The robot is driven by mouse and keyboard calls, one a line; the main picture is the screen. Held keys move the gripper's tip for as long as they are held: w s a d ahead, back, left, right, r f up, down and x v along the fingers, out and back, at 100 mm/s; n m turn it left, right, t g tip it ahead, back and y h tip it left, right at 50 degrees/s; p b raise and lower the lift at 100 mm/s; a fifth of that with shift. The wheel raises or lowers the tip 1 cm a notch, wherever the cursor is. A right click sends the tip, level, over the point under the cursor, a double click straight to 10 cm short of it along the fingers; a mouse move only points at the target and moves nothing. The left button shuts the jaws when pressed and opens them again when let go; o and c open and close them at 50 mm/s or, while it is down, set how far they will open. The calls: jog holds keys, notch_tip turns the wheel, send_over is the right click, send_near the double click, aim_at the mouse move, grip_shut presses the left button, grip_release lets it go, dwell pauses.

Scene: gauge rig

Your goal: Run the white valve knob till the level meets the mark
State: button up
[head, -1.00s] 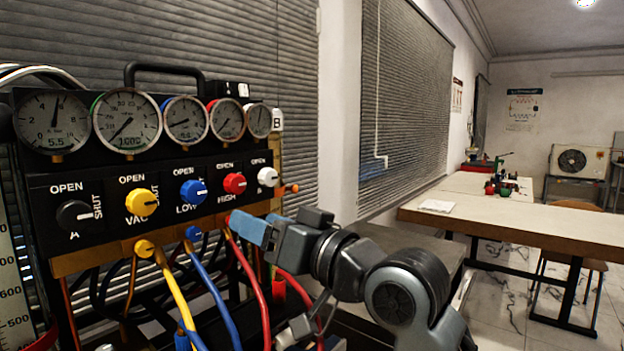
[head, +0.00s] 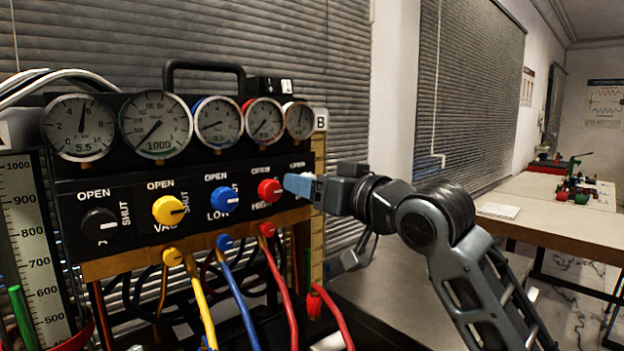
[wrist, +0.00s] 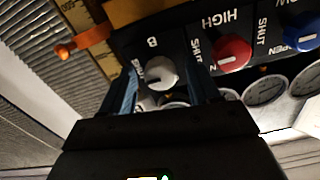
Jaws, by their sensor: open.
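The white valve knob (wrist: 161,73), under the letter B, sits between the two blue fingers of my gripper (wrist: 164,80) in the wrist view. The fingers are open, one on each side of the knob; I cannot tell whether either touches it. In the head view my gripper (head: 298,185) is in front of the panel's right end and hides the white knob. A tan scale strip (head: 318,225) labelled B stands at the panel's right edge. An orange pointer (wrist: 80,46) shows on it in the wrist view. I cannot make out a liquid level there.
The red knob (head: 270,190) is close to the left of my gripper, then the blue (head: 224,200), yellow (head: 168,210) and black knobs (head: 99,225). Gauges (head: 217,122) line the top. Coloured hoses (head: 240,292) hang below. A numbered scale (head: 30,240) stands at left.

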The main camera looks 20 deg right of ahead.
jog(key=shift+w+a, duration=0.1)
jog(key=shift+w, duration=0.2)
jog(key=c, duration=1)
jog(key=shift+c, duration=0.2)
